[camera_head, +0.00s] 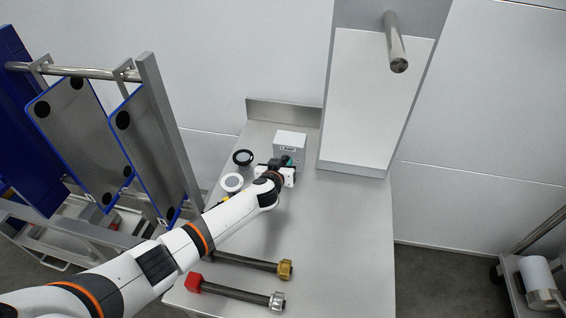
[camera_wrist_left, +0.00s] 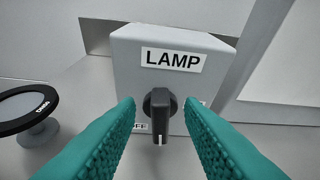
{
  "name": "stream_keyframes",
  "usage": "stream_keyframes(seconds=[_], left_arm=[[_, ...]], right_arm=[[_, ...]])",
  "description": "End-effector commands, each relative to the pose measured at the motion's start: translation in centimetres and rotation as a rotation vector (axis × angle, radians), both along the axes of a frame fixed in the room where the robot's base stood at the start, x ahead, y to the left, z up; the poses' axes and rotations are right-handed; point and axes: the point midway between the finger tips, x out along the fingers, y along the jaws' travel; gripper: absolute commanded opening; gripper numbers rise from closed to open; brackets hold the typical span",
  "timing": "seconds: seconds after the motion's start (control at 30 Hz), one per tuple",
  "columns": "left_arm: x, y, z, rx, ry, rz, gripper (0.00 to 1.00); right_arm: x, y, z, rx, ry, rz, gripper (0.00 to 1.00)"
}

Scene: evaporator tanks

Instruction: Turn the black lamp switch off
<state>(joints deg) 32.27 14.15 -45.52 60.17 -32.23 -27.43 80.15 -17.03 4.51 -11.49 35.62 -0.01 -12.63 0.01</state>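The grey lamp box (camera_head: 290,141) stands on the steel table in the head view, near the back. In the left wrist view the box (camera_wrist_left: 134,62) carries a LAMP label. The black lamp switch (camera_wrist_left: 160,108) is a rotary knob on its front face, its handle pointing down with a white mark at the lower end. Small labels beside the knob are partly hidden; one reads OFF, at lower left. My left gripper (camera_head: 285,163) is in front of the box. Its teal fingers (camera_wrist_left: 160,125) are open, one on each side of the knob, apart from it. My right gripper is not in view.
A black-rimmed round piece (camera_head: 243,157) and a white round piece (camera_head: 232,183) stand left of the gripper. Two hose pieces with metal fittings (camera_head: 284,269) lie on the table (camera_head: 340,235) in front. A steel column (camera_head: 370,100) rises behind right. The table's right side is clear.

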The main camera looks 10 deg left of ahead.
Motion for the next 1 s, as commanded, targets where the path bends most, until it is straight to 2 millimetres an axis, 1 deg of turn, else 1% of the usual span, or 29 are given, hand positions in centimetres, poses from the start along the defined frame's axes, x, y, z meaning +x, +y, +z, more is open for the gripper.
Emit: stream_keyframes(seconds=[0.03, 0.2, 0.5, 0.67, 0.7, 0.83, 1.0], left_arm=[[0.4, -0.1, -0.2, 0.002, 0.0, -0.001, 0.35], [1.1, -0.1, -0.5, 0.001, 0.001, 0.0, 0.35], [1.1, -0.1, -0.5, 0.001, 0.0, -0.001, 0.35], [1.1, -0.1, -0.5, 0.001, 0.001, 0.0, 0.08], [1.1, -0.1, -0.5, 0.001, 0.001, 0.0, 0.06], [1.1, -0.2, -0.7, 0.022, 0.0, -0.001, 0.06], [1.1, -0.4, -0.7, 0.1, -0.001, 0.0, 0.06]], right_arm=[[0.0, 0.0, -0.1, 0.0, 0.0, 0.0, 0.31], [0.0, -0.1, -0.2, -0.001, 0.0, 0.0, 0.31], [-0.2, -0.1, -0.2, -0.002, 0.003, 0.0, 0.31], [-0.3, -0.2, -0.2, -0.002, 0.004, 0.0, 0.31], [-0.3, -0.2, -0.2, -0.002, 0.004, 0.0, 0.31], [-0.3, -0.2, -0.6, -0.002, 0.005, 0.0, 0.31], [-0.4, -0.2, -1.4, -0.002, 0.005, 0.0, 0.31]])
